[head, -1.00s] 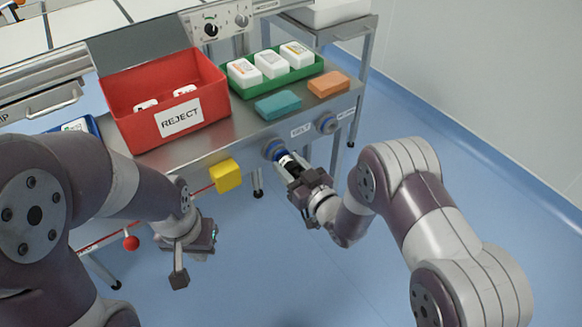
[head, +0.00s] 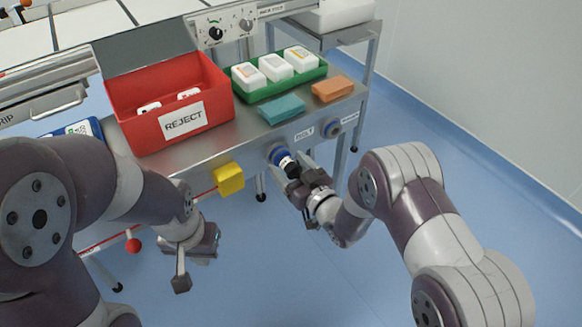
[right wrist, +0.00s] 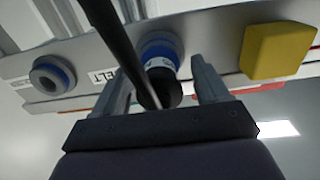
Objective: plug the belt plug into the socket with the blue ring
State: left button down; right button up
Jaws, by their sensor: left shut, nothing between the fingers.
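The belt plug (head: 289,166), dark with a white band, sits at the blue-ringed socket (head: 275,152) on the table's front edge, by the BELT label. In the right wrist view the plug (right wrist: 160,88) points into the blue ring (right wrist: 160,48) and looks seated; its exact depth is hidden. My right gripper (head: 300,181) is just in front of the plug. Its fingers (right wrist: 165,85) stand on either side of it, with gaps visible. A black cable (right wrist: 120,45) crosses in front. My left gripper (head: 181,283) is shut and empty, low at the left.
A second round socket (head: 333,130) is to the right. A yellow block (head: 229,179) is on the front edge to the left. A red REJECT bin (head: 150,98), green tray (head: 262,93), teal block (head: 282,109) and orange block (head: 333,88) stand on the table.

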jog(key=shift+s, duration=0.1)
jog(key=shift+s+d, duration=0.25)
jog(key=shift+d, duration=0.05)
jog(key=p+v, duration=0.3)
jog(key=v, duration=0.9)
jog(key=shift+a, duration=0.1)
